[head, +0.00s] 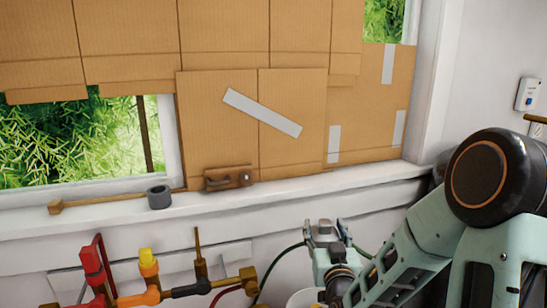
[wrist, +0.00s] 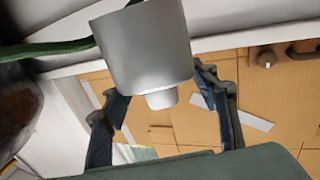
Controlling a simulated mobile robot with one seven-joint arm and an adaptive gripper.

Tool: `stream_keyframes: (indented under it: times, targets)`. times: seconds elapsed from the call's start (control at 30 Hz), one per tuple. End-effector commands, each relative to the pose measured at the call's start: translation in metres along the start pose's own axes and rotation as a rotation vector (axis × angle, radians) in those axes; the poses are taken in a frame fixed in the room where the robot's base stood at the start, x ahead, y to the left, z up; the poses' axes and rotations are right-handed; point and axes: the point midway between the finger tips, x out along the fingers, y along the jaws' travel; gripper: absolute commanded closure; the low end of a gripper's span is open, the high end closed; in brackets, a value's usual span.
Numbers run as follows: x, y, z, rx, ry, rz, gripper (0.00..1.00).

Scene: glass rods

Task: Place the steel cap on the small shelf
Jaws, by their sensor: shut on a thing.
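In the wrist view a smooth grey metal piece, which looks like the steel cap (wrist: 145,45), sits between my fingertips. It is a wide cylinder with a narrower stub at one end. My gripper (head: 325,230) is at the lower middle of the head view, below the window sill, fingers pointing up; it is shut on the cap. The cap's outline is hard to make out there. A small brown wooden ledge (head: 228,179) with a knob sits at the sill against the cardboard; I cannot tell whether it is the small shelf. It also shows in the wrist view (wrist: 290,53).
A white sill (head: 300,192) runs under the cardboard-covered window, with free room right of the ledge. A dark grey ring-like piece (head: 159,197) and a wooden rod (head: 100,200) lie on it. Pipes with red and yellow valves (head: 148,262) stand lower left. A green hose (head: 278,262) passes behind my gripper.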

Motion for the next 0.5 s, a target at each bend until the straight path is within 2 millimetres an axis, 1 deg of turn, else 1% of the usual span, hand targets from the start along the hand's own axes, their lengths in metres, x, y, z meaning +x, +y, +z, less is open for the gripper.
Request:
stream_keyframes:
  times: [0.03,0.2,0.3,0.4,0.5]
  targets:
    - [0.000,0.000,-0.023,0.000,0.002,0.000,0.75]
    - [0.000,0.000,-0.057,0.000,0.002,0.000,0.75]
    - [0.000,0.000,-0.075,0.000,0.002,0.001,0.75]
    - [0.000,0.000,-0.088,0.000,0.002,0.000,0.75]
    - [0.000,0.000,-0.097,0.000,0.001,0.000,0.75]
